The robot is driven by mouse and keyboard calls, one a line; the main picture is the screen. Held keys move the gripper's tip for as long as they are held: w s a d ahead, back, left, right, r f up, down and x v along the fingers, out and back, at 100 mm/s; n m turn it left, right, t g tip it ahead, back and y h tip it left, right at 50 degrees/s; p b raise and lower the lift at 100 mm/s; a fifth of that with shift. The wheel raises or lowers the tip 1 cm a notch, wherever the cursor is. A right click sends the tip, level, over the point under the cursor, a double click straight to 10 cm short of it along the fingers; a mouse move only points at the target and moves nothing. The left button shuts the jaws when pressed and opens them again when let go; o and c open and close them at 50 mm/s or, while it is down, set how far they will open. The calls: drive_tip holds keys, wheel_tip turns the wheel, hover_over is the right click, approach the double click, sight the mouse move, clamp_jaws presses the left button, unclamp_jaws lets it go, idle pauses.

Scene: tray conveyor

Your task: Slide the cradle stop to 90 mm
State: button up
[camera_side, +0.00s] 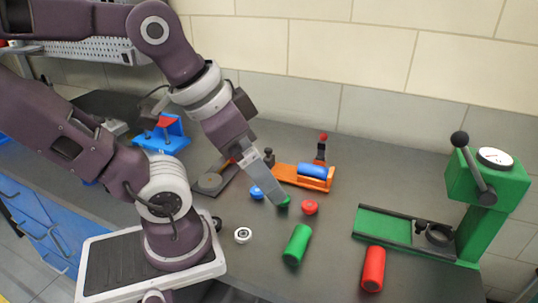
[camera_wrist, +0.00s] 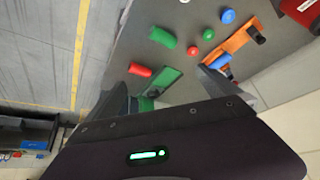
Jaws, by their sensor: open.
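The orange cradle (camera_side: 285,176) stands on the bench in the middle of the side view, with a blue cylinder (camera_side: 313,171) lying on it. A dark block (camera_side: 268,157) stands at its left end and a dark upright with a red knob (camera_side: 321,148) behind its right end. I cannot tell which is the stop, and no scale is legible. My gripper (camera_side: 277,199) is open and empty, in front of the cradle. Its tip overlaps a green cap (camera_side: 285,204); contact is unclear. The wrist view shows the cradle (camera_wrist: 238,40) and dark block (camera_wrist: 256,32) beyond the fingers.
Blue (camera_side: 256,192), red (camera_side: 309,207) and white (camera_side: 243,235) caps lie near my gripper. A green cylinder (camera_side: 297,244) and a red cylinder (camera_side: 373,268) lie in front. A green press (camera_side: 490,185) stands right; a blue fixture (camera_side: 165,137) stands back left.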

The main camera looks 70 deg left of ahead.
drive_tip(key=shift+c, duration=1.3)
drive_tip(key=shift+g+y, duration=0.3)
drive_tip(key=shift+g, duration=0.2)
drive_tip(key=w+a, duration=0.2)
drive_tip(key=w, duration=0.1)
drive_tip(key=w+r, duration=0.1)
drive_tip(key=shift+w+a+r, duration=0.1)
drive_tip(key=shift+w+a, duration=0.2)
drive_tip(key=shift+a, duration=0.1)
drive_tip(key=c, duration=0.7)
drive_tip(key=shift+g+y, duration=0.3)
drive_tip(key=shift+g, duration=0.3)
drive_tip(key=w+a, duration=0.4)
drive_tip(key=w, duration=0.1)
drive_tip(key=shift+a, duration=0.3)
drive_tip(key=shift+c, duration=1.2)
drive_tip(key=g+h, duration=0.1)
drive_tip(key=g, duration=0.2)
hover_over(269, 149)
drive_tip(key=f, duration=1.1)
drive_tip(key=shift+d+f, duration=0.3)
drive_tip(key=shift+f, duration=0.1)
drive_tip(key=f, duration=0.4)
drive_tip(key=a+f, duration=0.1)
drive_tip(key=f, duration=0.2)
drive_tip(key=shift+s, duration=0.1)
drive_tip(key=shift+f, duration=0.4)
drive_tip(key=shift+d, duration=0.1)
clamp_jaws()
